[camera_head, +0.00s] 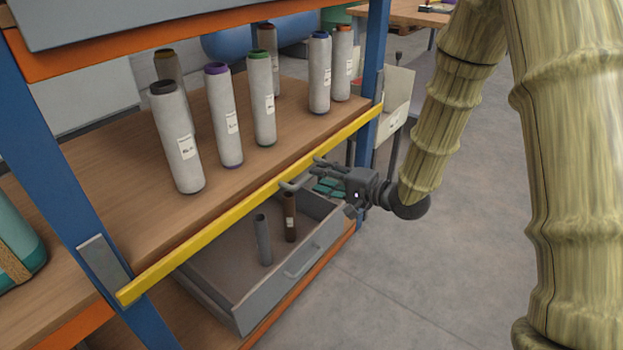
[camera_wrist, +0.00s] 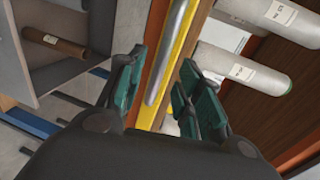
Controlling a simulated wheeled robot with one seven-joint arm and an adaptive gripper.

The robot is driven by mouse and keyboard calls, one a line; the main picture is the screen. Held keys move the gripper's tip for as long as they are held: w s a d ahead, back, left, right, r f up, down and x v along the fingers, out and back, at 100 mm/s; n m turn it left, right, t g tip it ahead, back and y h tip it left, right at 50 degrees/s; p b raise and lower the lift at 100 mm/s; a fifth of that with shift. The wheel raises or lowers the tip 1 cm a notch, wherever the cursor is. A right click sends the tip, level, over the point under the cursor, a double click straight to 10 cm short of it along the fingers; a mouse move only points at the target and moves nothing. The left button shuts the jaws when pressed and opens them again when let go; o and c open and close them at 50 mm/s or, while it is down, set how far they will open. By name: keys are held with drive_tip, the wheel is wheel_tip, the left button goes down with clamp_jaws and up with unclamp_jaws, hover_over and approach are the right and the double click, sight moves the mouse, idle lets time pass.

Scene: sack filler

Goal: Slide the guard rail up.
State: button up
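The guard rail (camera_head: 215,233) is a long yellow bar along the front edge of the wooden shelf, low, at about board height. A grey bar handle (camera_head: 294,184) sits on its front near the middle. In the wrist view, the yellow rail (camera_wrist: 180,55) and grey handle (camera_wrist: 168,58) run between my fingers. My gripper (camera_head: 322,177) is in front of the rail, at the handle. Its teal-padded fingers (camera_wrist: 162,88) are spread, one on each side of the handle, with gaps visible. Contact with the handle cannot be told.
Several capped grey cylinders (camera_head: 230,115) stand on the shelf (camera_head: 120,215) behind the rail. An open grey drawer (camera_head: 225,292) below holds two small tubes. Blue posts (camera_head: 40,130) flank the shelf. A cream box (camera_head: 397,90) hangs by the right post. Open floor (camera_head: 440,270) lies at right.

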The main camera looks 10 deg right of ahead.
drive_tip(key=shift+b+x, duration=0.5)
drive_tip(key=shift+x, duration=1.65)
clamp_jaws()
